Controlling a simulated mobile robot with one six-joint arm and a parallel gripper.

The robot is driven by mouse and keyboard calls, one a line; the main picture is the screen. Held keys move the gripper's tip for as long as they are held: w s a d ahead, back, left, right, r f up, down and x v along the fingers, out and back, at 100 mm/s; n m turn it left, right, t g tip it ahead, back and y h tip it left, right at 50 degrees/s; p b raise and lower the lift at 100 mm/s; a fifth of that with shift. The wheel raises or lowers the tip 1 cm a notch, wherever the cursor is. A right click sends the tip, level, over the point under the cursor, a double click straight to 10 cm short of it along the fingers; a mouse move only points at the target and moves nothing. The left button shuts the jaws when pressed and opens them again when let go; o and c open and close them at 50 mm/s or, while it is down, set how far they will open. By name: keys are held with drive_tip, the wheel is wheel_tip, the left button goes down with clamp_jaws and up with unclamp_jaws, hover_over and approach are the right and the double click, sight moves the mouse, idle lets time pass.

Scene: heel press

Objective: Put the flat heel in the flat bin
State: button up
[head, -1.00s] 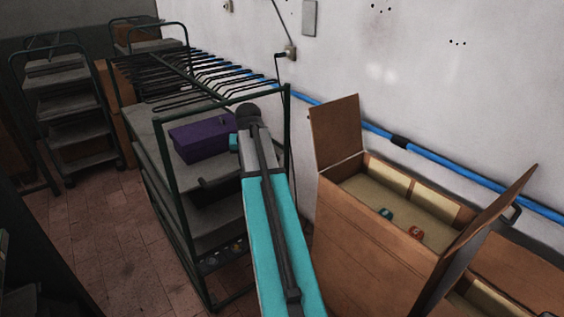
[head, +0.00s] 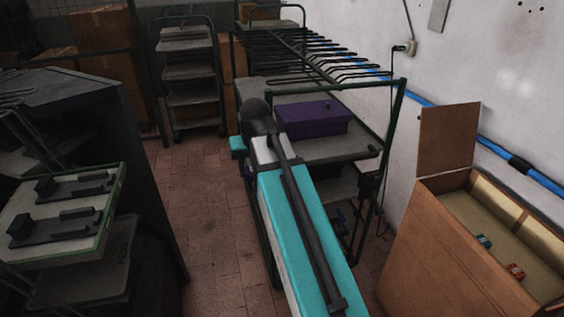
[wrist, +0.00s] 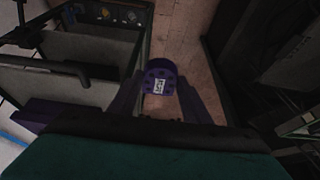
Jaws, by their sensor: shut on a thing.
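In the wrist view my gripper (wrist: 158,103) is shut on a dark purple heel (wrist: 160,70) with a white label (wrist: 159,87) on its face. The heel sits between the fingertips, above the brick floor. I cannot tell which container is the flat bin.
A rack (head: 350,150) carries a purple box (head: 312,116) beyond my arm. At left, a green-edged tray (head: 62,243) holds dark fixtures beside a dark cabinet (head: 140,150). A shelf trolley (head: 188,72) stands behind. Brick floor (head: 205,215) between them is clear.

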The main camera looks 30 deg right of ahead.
drive_tip(key=s+a+f+n+b, duration=0.1)
drive_tip(key=a+f+n+b, duration=0.1)
drive_tip(key=a+f+b, duration=0.5)
drive_tip(key=a, duration=0.2)
drive_tip(key=shift+s+a+f+y, duration=0.15)
drive_tip(key=shift+s+a+y, duration=0.15)
drive_tip(key=shift+s+y, duration=0.1)
